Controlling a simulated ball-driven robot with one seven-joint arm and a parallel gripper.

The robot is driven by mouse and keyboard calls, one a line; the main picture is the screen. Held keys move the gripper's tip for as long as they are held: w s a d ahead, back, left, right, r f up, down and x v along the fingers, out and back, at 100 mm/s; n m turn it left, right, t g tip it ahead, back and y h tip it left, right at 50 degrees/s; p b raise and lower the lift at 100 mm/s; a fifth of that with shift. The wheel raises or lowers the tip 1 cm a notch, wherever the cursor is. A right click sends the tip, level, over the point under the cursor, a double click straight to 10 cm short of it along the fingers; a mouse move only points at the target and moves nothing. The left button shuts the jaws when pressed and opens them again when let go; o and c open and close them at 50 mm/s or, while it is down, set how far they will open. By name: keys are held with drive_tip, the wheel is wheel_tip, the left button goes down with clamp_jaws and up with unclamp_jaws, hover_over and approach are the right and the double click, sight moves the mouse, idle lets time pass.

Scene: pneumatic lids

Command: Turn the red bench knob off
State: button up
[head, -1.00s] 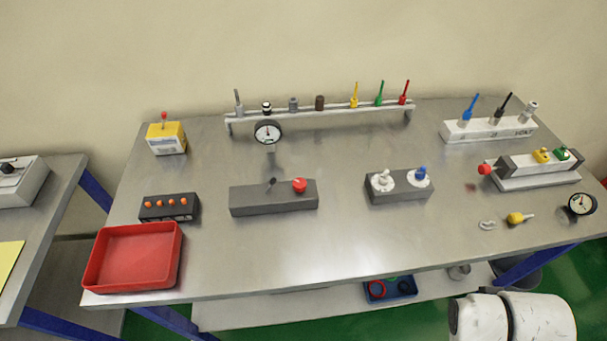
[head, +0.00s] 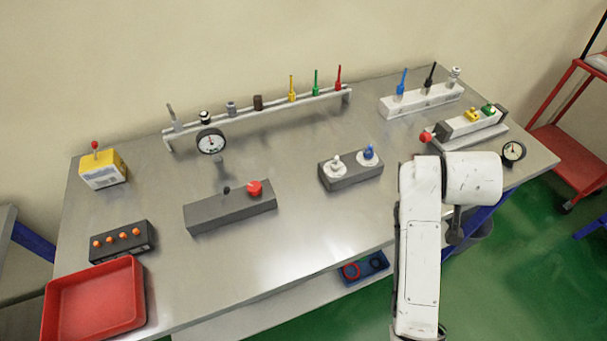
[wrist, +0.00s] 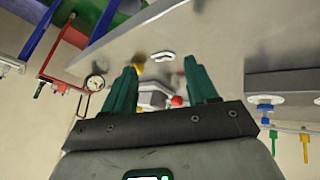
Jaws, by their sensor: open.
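A red knob (head: 255,188) stands on the right end of a long dark grey block (head: 230,211) near the middle of the bench, with a small dark lever (head: 226,190) beside it. Another red knob (head: 425,136) sits on the left end of a white and grey clamp-like unit (head: 472,131) at the right. My gripper (wrist: 163,88) is open and empty in the wrist view, its two green fingers spread. A red knob (wrist: 177,101) shows beyond and between the fingers, apart from them. In the head view my white arm stands at the right and my fingers cannot be made out.
A block with white and blue knobs (head: 350,177) lies right of the dark block. A gauge (head: 211,141) stands before the back rail (head: 265,108). A red tray (head: 95,300) and an orange-button box (head: 122,241) are at left. Bare bench top lies between them.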

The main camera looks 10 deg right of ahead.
drive_tip(key=w+a+r, duration=0.3)
drive_tip(key=w+a, duration=0.1)
drive_tip(key=w, duration=0.2)
wheel_tip(320, 180, up, 8)
drive_tip(key=n+g+y, duration=0.5)
hover_over(254, 186)
wheel_tip(254, 186, down, 10)
drive_tip(key=b, duration=1)
drive_tip(key=shift+f+b, duration=0.25)
drive_tip(key=shift+b, duration=0.05)
drive_tip(key=shift+c, duration=0.2)
drive_tip(key=c, duration=1)
